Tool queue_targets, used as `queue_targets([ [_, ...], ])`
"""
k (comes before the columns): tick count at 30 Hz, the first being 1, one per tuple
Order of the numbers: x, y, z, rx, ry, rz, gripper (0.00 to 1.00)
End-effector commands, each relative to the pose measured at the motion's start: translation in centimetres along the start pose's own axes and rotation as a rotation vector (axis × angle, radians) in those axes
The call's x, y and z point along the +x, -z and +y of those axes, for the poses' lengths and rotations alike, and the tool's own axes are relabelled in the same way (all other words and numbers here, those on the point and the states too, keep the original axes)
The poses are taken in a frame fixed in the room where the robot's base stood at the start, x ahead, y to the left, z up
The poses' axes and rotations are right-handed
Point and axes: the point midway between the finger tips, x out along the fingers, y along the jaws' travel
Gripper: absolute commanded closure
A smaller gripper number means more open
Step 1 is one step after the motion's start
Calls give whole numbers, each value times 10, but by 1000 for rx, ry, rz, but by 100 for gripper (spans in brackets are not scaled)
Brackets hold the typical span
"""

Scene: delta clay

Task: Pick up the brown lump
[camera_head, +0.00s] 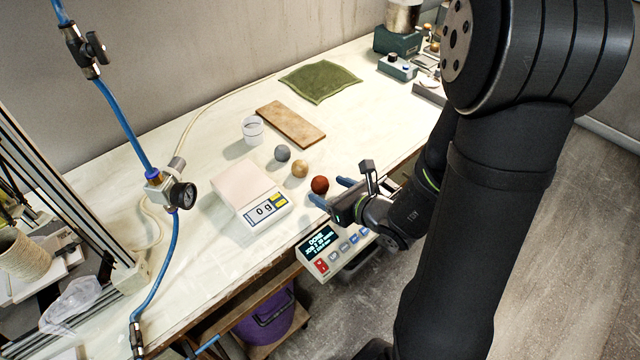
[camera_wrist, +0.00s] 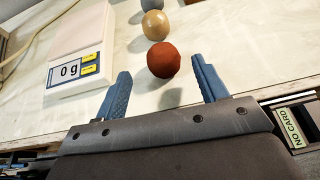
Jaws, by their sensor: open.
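The brown lump (camera_head: 320,185) is a reddish-brown ball on the white table, near the front edge. In the wrist view the brown lump (camera_wrist: 163,59) lies ahead of my gripper, between the lines of its two fingers and a little beyond the tips. My gripper (camera_head: 331,191) is open and empty, with blue fingers spread apart; it also shows in the wrist view (camera_wrist: 160,78). A tan ball (camera_head: 300,168) sits just behind the brown lump, and a grey ball (camera_head: 282,153) sits behind that one. No finger visibly touches the brown lump.
A scale (camera_head: 252,196) reading 0 g stands left of the balls. A white cup (camera_head: 252,130), a wooden board (camera_head: 291,124) and a green cloth (camera_head: 320,81) lie farther back. A control panel (camera_head: 332,251) is at the table's front edge. Bare tabletop lies between them.

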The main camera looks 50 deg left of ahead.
Motion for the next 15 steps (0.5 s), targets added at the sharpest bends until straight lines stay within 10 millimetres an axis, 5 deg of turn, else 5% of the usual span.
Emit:
queue_targets([
  [9,42,-2,-3,-1,-4,1,34],
  [15,50,-2,-4,0,-1,2,34],
])
